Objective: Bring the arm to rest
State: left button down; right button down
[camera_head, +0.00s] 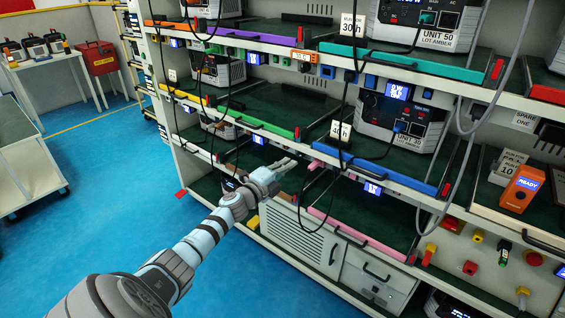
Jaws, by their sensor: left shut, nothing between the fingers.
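My left arm reaches in from the bottom left. Its left gripper (288,163) is shut and empty, in front of the lower shelves of the rack (265,148). The fingers point up and to the right, near the tray level with the pink edge. I cannot tell whether they touch anything. My right gripper does not show.
The rack holds several grey units, such as Unit 30 (398,122), with black cables (345,100) hanging near my gripper. A pink-edged tray (358,232) lies right of it. A white cart (28,160) stands left; the blue floor (110,220) between is clear.

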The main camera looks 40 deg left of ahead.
pick_arm(q)
jog(key=s+a+f+n+g+y, duration=0.1)
jog(key=s+f+n+g+y, duration=0.15)
jog(key=f+n, duration=0.4)
jog(key=s+a+f+n+g+y, duration=0.1)
jog(key=s+a+f+n+g, duration=0.15)
jog(key=f, duration=0.65)
jog(key=s+d+f+n+g+p, duration=0.1)
jog(key=s+d+f+n+g, duration=0.15)
jog(key=s+f, duration=0.45)
jog(key=s+d+f+n+g+p, duration=0.1)
jog(key=s+d+f+n+g, duration=0.15)
jog(key=s+f, duration=0.4)
jog(key=s+d+f+n+g+h, duration=0.1)
jog(key=s+d+f, duration=0.4)
jog(key=s, duration=0.6)
jog(key=s+d+f+n+g+h+p, duration=0.1)
jog(key=s+d+f+g, duration=0.2)
jog(key=s+d+f, duration=0.2)
jog(key=s+d+f+g+h, duration=0.2)
jog(key=s+d+f, duration=0.4)
jog(key=s, duration=1.2)
jog(key=d, duration=0.3)
jog(key=shift+s+d+n+g, duration=0.25)
jog(key=shift+d+n+g, duration=0.15)
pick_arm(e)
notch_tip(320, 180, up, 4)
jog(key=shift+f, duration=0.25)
pick_arm(q)
jog(key=shift+f, duration=0.1)
